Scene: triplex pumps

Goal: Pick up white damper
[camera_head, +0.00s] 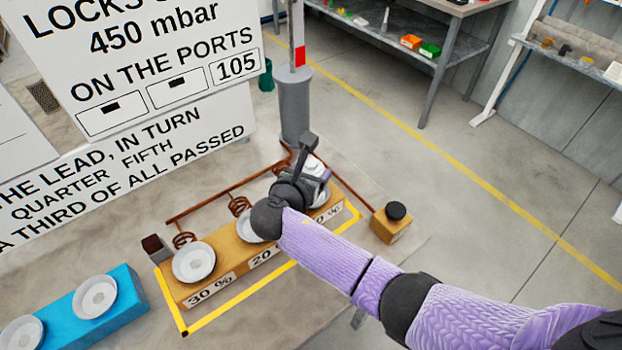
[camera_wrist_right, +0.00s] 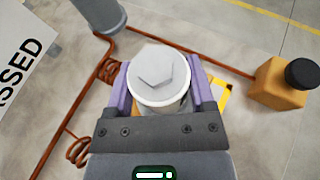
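The white damper (camera_wrist_right: 174,97) has a hexagonal top and stands between the two purple fingers of my right gripper (camera_wrist_right: 160,92) in the wrist view. A finger lies close along each side; whether both press on it is hidden. In the head view my right gripper (camera_head: 303,180) is over the far right end of the orange block (camera_head: 226,251), and only part of the white damper (camera_head: 314,166) shows beside it. I cannot tell whether the damper rests on the block or is lifted. My left gripper is not in view.
The orange block carries white cups (camera_head: 193,262) and sits inside a yellow outline. Copper pipes (camera_head: 222,197) run behind it. A small orange box with a black knob (camera_head: 391,225) stands right. A blue block (camera_head: 62,325) is left. A grey post (camera_head: 295,105) and sign boards stand behind.

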